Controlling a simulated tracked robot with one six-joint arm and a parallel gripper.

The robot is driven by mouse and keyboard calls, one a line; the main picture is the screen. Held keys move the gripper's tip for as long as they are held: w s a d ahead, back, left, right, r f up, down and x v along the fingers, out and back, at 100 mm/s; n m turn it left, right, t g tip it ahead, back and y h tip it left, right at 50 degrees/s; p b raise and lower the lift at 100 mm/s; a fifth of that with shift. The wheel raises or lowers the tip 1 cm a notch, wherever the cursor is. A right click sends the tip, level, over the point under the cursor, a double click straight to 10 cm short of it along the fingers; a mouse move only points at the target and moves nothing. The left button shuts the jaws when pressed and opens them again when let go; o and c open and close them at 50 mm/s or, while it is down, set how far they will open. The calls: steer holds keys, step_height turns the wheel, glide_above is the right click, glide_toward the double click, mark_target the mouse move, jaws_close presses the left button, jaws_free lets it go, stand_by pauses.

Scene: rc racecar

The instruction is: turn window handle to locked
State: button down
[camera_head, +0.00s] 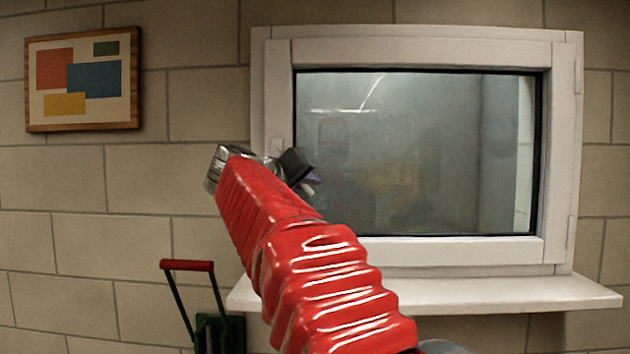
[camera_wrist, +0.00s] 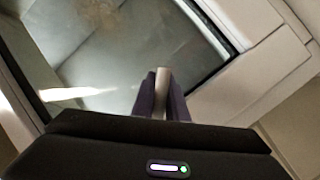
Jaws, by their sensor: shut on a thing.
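The window (camera_head: 420,50) has a white frame around a grey, hazy pane and stands shut in the wall. My gripper (camera_head: 311,183) is at the left side of the frame, with only a bit of its purple fingers showing past its dark body. In the wrist view my gripper (camera_wrist: 160,97) is shut on the window handle (camera_wrist: 162,80), a light grey bar between the two purple fingers. The rest of the handle is hidden behind the gripper and arm. Its angle is hard to tell from the head camera.
A white sill (camera_head: 470,292) juts out below the window. A framed picture (camera_head: 82,127) with coloured blocks hangs at the left. A dark green object with a red-handled bar (camera_head: 187,265) stands low at the left of my arm. The block wall between is bare.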

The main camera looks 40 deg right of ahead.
steer(key=shift+w+a+f+m+y, duration=0.25)
steer(key=shift+w+f+m+y, duration=0.1)
steer(key=shift+f+m, duration=0.2)
steer(key=c, duration=2)
jaws_free()
steer(key=shift+r, duration=0.1)
steer(key=shift+s+a, duration=0.15)
steer(key=shift+a, duration=0.1)
steer(key=v, duration=1.3)
steer(key=shift+a, duration=0.1)
